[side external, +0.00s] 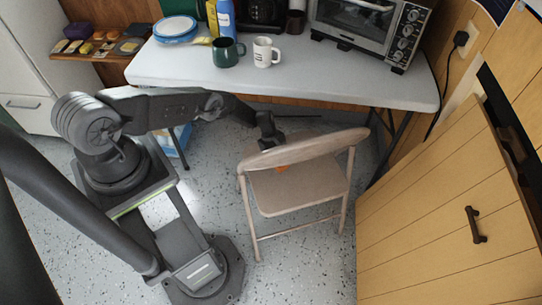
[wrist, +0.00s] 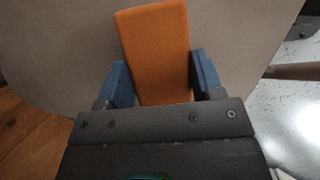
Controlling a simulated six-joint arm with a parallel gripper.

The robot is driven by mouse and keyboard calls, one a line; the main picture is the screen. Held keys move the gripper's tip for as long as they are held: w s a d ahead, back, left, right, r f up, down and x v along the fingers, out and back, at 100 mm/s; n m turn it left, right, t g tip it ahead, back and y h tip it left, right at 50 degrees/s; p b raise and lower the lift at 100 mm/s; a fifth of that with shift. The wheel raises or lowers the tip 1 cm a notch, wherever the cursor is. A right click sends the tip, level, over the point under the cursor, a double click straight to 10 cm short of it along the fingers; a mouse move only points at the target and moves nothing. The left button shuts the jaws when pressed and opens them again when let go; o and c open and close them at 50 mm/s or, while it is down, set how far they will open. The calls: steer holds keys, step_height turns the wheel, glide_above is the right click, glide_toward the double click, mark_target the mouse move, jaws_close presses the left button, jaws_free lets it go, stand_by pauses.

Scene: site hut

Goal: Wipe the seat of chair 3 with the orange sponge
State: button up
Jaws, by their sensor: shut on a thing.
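The orange sponge (wrist: 153,45) sticks out from between the two blue fingers of my gripper (wrist: 158,82) in the wrist view. The gripper is shut on it. Behind the sponge, the tan chair seat (wrist: 75,40) fills much of that view. In the side view, a folding chair (side external: 303,150) stands in front of the table. My gripper (side external: 277,158) is over the rear of its seat (side external: 300,190), partly hidden by the backrest. A small orange patch of the sponge (side external: 282,168) shows below the backrest. I cannot tell whether the sponge touches the seat. No chair number is readable.
A white table (side external: 300,82) stands behind the chair, with a green mug (side external: 228,52), a white mug (side external: 265,52) and a toaster oven (side external: 368,25) on it. A wooden cabinet (side external: 440,225) is close on the right. The floor in front of the chair is clear.

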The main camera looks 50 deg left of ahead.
steer(key=shift+w+r, duration=0.1)
steer(key=shift+w+r, duration=0.15)
steer(key=shift+r, duration=2.85)
steer(key=shift+r, duration=1.5)
